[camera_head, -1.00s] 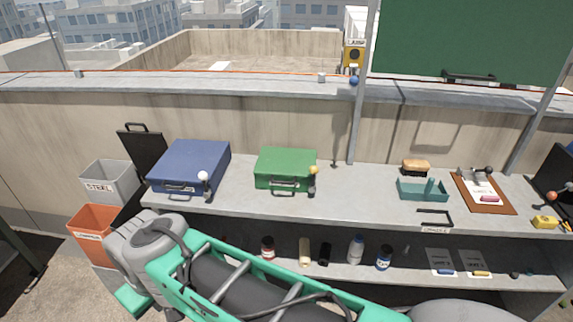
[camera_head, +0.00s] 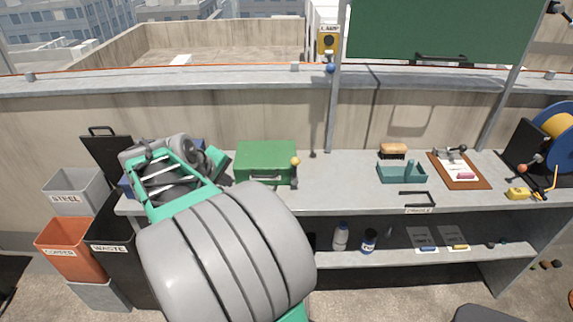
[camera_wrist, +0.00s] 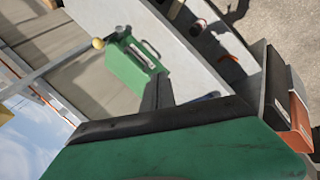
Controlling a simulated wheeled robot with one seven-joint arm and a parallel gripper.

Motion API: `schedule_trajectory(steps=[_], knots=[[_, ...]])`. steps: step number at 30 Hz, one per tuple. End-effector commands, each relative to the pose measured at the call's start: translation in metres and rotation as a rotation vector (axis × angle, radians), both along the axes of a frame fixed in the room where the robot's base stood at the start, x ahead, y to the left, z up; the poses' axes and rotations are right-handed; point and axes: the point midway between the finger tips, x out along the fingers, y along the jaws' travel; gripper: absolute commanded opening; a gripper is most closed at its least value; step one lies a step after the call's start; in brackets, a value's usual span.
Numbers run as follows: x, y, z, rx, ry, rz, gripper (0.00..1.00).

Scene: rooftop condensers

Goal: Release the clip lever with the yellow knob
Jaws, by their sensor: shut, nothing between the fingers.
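The yellow knob (camera_head: 295,161) tops a short dark clip lever at the front right corner of the closed green case (camera_head: 266,160). The knob (camera_wrist: 98,43) also shows beside the green case (camera_wrist: 135,66) in the wrist view. The lever stands roughly upright; its lower end is too small to read. My gripper (camera_head: 221,163) is left of the green case, over the blue case, apart from the knob. In the wrist view its green and black body fills the bottom. The fingers are hard to make out; they look shut and empty.
The blue case (camera_head: 128,187) is mostly hidden behind my arm. Bins, including the orange copper bin (camera_head: 70,245), stand at the left. A teal tray (camera_head: 402,174) and a clipboard (camera_head: 458,171) lie farther right.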

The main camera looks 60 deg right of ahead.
Motion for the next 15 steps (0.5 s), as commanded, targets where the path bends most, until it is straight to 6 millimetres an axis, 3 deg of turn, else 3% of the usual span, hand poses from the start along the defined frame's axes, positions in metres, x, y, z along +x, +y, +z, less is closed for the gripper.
schedule_trajectory(steps=[1,4,7,15], knots=[[-0.02,-0.034,0.001,-0.051,0.059,-0.046,0.0],[-0.051,-0.074,0.008,-0.122,0.154,-0.095,0.0],[-0.063,-0.085,0.012,-0.145,0.191,-0.111,0.0],[-0.063,-0.085,0.012,-0.145,0.191,-0.108,0.0]])
